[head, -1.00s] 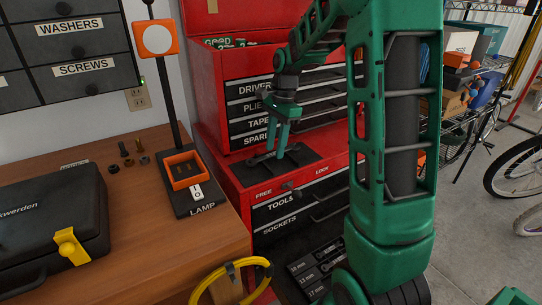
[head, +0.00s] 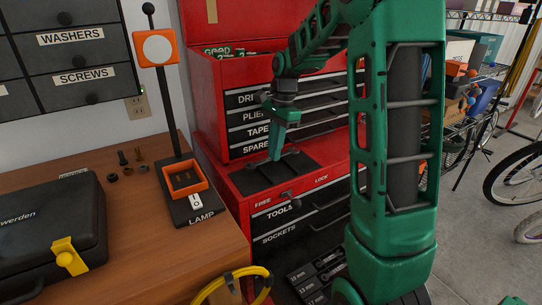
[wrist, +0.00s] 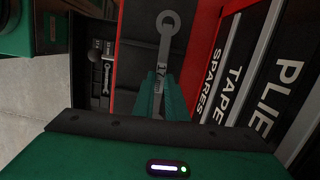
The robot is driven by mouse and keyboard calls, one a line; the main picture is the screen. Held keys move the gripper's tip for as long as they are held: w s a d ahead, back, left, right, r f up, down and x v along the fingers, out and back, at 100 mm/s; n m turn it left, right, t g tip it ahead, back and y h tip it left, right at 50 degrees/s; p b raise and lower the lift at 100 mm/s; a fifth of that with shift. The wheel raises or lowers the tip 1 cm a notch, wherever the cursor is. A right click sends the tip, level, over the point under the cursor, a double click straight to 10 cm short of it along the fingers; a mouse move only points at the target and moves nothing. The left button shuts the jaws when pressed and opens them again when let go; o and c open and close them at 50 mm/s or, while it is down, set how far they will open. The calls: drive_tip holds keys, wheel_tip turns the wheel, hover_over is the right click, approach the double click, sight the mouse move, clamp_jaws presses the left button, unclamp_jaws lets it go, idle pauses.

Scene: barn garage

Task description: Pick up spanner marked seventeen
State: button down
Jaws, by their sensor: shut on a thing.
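The spanner marked 17 (wrist: 168,40) is grey, with a ring at its far end, and shows in the wrist view. My gripper (wrist: 159,92) is shut on its shaft, and the green fingers partly cover the marking. The spanner's near end is hidden behind the fingers and wrist. In the head view my gripper (head: 276,156) points down at the dark mat (head: 255,181) on top of the red lower tool chest. I cannot tell whether the spanner still touches the mat.
The red tool chest (head: 218,110) with labelled drawers rises close behind my gripper. An open drawer (head: 297,276) below has labelled slots, with another spanner (wrist: 107,78) in it. The wooden bench (head: 150,235) at left carries a lamp (head: 187,180) and a black case (head: 45,225).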

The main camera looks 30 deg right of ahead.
drive_tip(key=r, duration=0.3)
drive_tip(key=shift+s+a, duration=0.1)
drive_tip(key=shift+a, duration=0.15)
drive_tip(key=s+a+r, duration=0.5)
drive_tip(key=a+r, duration=0.1)
drive_tip(key=a, duration=0.3)
drive_tip(key=shift+s+a+r, duration=0.15)
drive_tip(key=shift+s+a, duration=0.1)
drive_tip(key=shift+a, duration=0.1)
